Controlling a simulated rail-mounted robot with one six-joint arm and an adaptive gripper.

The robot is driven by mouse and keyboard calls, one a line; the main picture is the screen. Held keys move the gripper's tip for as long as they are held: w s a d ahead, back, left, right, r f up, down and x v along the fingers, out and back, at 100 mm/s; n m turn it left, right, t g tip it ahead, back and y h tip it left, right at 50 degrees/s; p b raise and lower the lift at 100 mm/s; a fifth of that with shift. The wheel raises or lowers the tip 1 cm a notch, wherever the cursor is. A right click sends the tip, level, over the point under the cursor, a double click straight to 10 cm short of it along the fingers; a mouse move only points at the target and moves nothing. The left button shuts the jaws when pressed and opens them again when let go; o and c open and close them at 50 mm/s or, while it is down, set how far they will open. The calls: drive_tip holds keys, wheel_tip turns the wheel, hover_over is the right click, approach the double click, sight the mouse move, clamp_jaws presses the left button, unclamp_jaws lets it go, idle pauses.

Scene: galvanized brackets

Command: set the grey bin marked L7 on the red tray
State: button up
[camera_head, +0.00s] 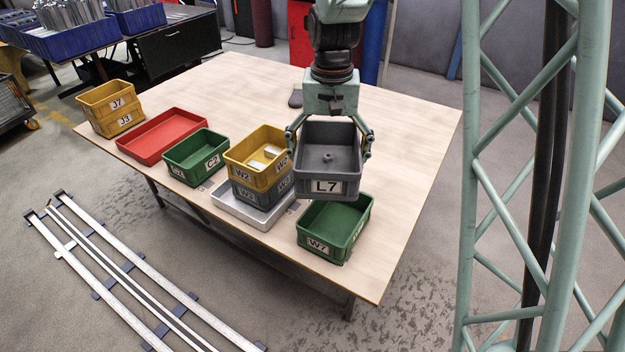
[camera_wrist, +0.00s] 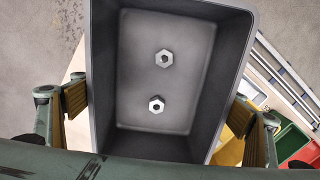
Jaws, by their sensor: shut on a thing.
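The red tray (camera_head: 163,136) lies at the table's left, empty, between the yellow stack and the green bin C2.
A yellow bin marked W2 (camera_head: 257,175) stands on a grey bin (camera_head: 263,196) on a silver tray (camera_head: 231,210). Green bin C2 (camera_head: 198,159) and green bin W7 (camera_head: 337,229) are on the table. Stacked yellow bins J7 and J3 (camera_head: 112,107) stand far left. The table's back is mostly clear.

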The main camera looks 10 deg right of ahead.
drive_tip(key=w+d+r+n, duration=0.2)
drive_tip(key=w+r+n, duration=0.1)
drive_tip(key=w+r, duration=0.5)
drive_tip(key=shift+w+d+r, duration=0.15)
drive_tip(key=shift+w, duration=0.35)
